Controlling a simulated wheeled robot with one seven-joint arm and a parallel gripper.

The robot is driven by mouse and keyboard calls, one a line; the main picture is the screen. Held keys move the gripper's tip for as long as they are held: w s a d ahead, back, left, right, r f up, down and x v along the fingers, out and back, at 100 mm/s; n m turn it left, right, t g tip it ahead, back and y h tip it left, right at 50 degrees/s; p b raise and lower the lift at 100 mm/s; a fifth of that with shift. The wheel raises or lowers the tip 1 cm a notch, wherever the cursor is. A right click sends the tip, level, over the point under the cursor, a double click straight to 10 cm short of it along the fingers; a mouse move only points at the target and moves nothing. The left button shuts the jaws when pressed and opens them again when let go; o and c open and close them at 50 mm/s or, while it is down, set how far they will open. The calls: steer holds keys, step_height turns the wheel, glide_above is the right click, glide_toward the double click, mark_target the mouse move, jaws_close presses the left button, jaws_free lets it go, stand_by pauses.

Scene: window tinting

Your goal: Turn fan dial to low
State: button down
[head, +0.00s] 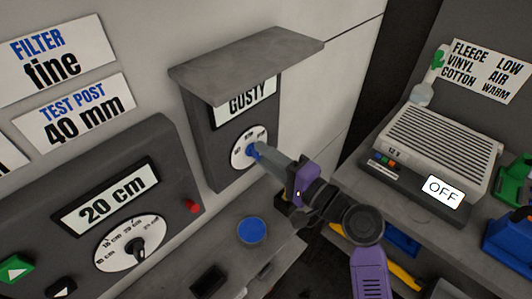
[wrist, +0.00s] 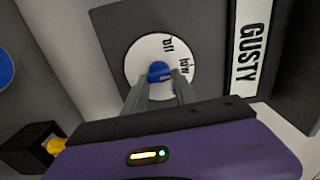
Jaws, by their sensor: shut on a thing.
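The fan dial is a white disc (head: 237,154) on a dark grey wall box below a "GUSTY" sign (head: 249,98). It has a blue knob (wrist: 159,69) at its centre. In the wrist view the dial face (wrist: 142,52) shows "off" and "low" along one edge; other marks are hidden. My gripper (wrist: 160,82) is shut on the blue knob, a finger on each side. I cannot tell for certain which mark the knob points at. In the head view my gripper (head: 261,152) reaches the dial from the right.
A grey hood (head: 245,62) juts out above the dial box. A "20 cm" panel (head: 108,200) with another dial and a red button (head: 192,206) stands at left. A blue disc (head: 251,230) lies below. A ridged machine with an "OFF" sign (head: 443,190) sits at right.

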stand_by(0.3)
steer(key=shift+f, duration=0.1)
steer(key=c, duration=1)
jaws_free()
steer(key=b+v, duration=0.1)
steer(key=v, duration=0.7)
steer(key=shift+b, duration=0.4)
